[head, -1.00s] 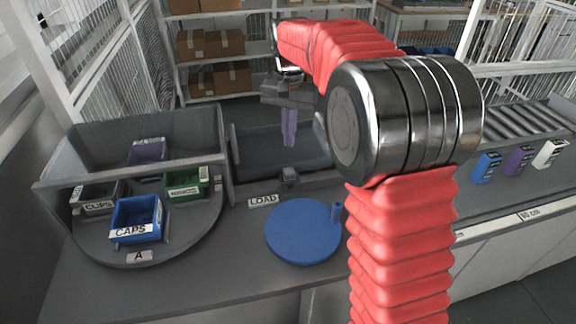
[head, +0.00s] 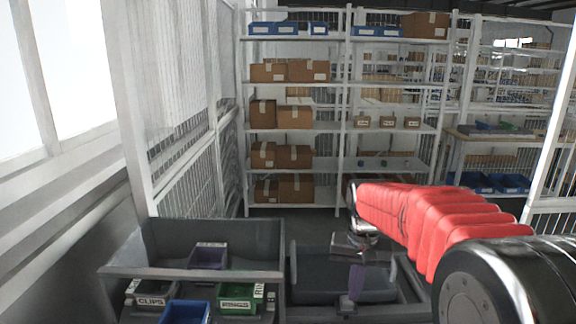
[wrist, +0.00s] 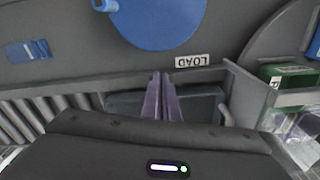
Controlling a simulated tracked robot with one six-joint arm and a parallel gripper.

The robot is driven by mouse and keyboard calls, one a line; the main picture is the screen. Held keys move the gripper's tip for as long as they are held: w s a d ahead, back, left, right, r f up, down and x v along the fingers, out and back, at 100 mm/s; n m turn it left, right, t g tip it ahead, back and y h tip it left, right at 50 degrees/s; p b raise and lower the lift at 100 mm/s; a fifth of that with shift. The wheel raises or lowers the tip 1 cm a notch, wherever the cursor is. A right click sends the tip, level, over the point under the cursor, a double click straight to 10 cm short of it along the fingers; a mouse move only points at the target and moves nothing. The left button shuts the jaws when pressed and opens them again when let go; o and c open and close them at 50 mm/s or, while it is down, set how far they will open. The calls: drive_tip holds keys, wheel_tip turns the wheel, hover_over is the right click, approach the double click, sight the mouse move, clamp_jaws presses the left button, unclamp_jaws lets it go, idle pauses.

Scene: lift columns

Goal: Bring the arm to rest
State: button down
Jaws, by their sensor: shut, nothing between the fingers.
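My gripper (head: 356,284) hangs pointing down in front of the grey load bay (head: 310,290) in the head view. Its two purple fingers are together with nothing between them. In the wrist view my gripper (wrist: 162,78) points toward the LOAD label (wrist: 192,61), with its fingertips apart from the blue disc (wrist: 155,20). My arm's red sleeve runs from the lower right of the head view to the wrist. The lower arm is out of frame.
A grey bin unit at the lower left holds a CLIPS bin (head: 150,293), a purple bin (head: 208,257), a green bin (head: 240,292) and a blue bin (head: 186,312). Shelves with cardboard boxes (head: 293,118) stand behind. A mesh fence (head: 190,150) rises at left.

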drive_tip(key=s+r+n+t, duration=0.1)
drive_tip(key=s+r+t, duration=0.1)
drive_tip(key=s, duration=1)
drive_tip(key=s+r+n+t, duration=0.1)
drive_tip(key=s+r+t, duration=0.1)
drive_tip(key=s, duration=1)
drive_tip(key=shift+s+r+n+t, duration=0.35)
drive_tip(key=shift+r+n+t, duration=0.05)
drive_tip(key=shift+t, duration=0.1)
drive_tip(key=shift+a, duration=0.1)
idle(1.6)
